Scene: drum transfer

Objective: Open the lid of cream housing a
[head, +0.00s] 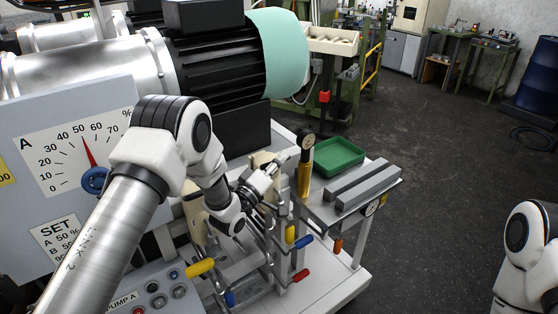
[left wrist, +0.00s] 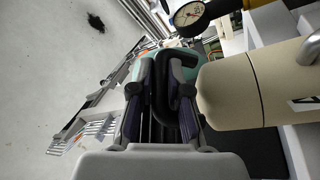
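Two cream housings stand among pipes on the bench: a rear one (head: 263,160) and a nearer one (head: 195,215), partly behind my arm. In the head view I cannot read which is a. My left gripper (head: 266,178) is at the rear housing. In the left wrist view, a cream housing (left wrist: 240,92) lies close to the right of my gripper (left wrist: 166,75), with part of a dark letter at its edge. A dark curved bar (left wrist: 163,95) shows between the two fingers; I cannot tell whether they press on it. My right gripper is out of view.
Yellow, blue and red valve handles (head: 200,268) stick out below the housings. A gauge on a yellow post (head: 304,175) stands just right of my left gripper. A green tray (head: 338,157) and grey bars (head: 368,185) lie farther right.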

